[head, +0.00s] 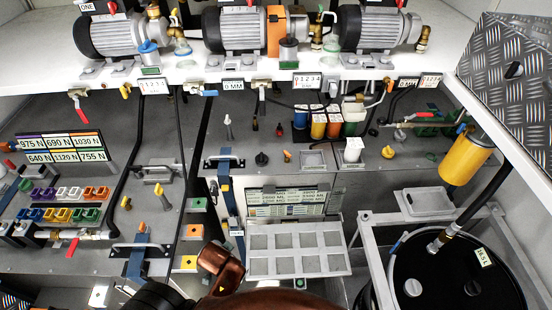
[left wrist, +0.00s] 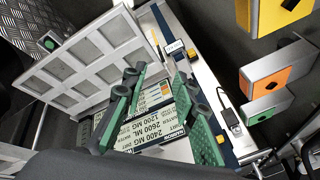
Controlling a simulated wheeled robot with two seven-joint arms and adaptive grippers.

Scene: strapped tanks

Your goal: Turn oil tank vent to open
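A round black tank (head: 443,268) with a small white label (head: 483,257) stands inside a grey frame at the lower right of the head view. A hose with a brass fitting (head: 441,240) meets its top, and pale and dark round caps (head: 413,287) sit on its lid. I cannot tell which part is the oil tank vent. My left gripper (left wrist: 160,85) shows in the left wrist view as two green fingers spread apart with nothing held between them. A printed placard (left wrist: 150,130) lies behind the fingers. My right gripper is not in view.
Several motor pumps (head: 118,35) stand on a white shelf above. A yellow cylinder (head: 466,158) hangs above the black tank. A grey tray (head: 300,262) with square pockets lies at the bottom middle. Orange and green square plates (left wrist: 268,80) stand beside the placard in the left wrist view.

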